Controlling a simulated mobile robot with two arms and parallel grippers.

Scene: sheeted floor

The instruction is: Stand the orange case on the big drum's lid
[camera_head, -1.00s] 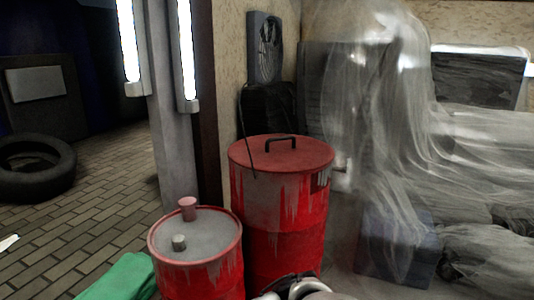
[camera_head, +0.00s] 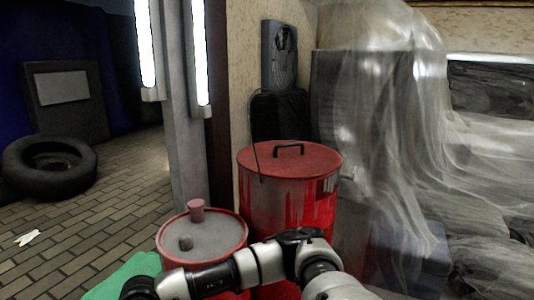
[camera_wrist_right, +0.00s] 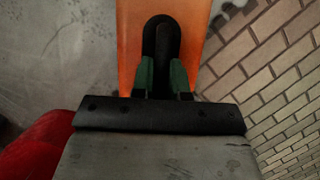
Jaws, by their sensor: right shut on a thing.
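The big red drum (camera_head: 290,205) stands in the middle of the head view, with a flat red lid (camera_head: 257,160) that has a dark handle (camera_head: 289,149). Nothing else stands on the lid. My right arm crosses in front of the drums toward the left. The orange case (camera_wrist_right: 190,30) shows in the right wrist view. My right gripper (camera_wrist_right: 162,78) is shut on its black handle (camera_wrist_right: 163,24), with a green finger on each side. The case's lower part is out of view, and I cannot make it out in the head view. My left gripper is not in view.
A tire (camera_head: 48,165) lies far left. Plastic sheeting (camera_head: 385,130) hangs at right.

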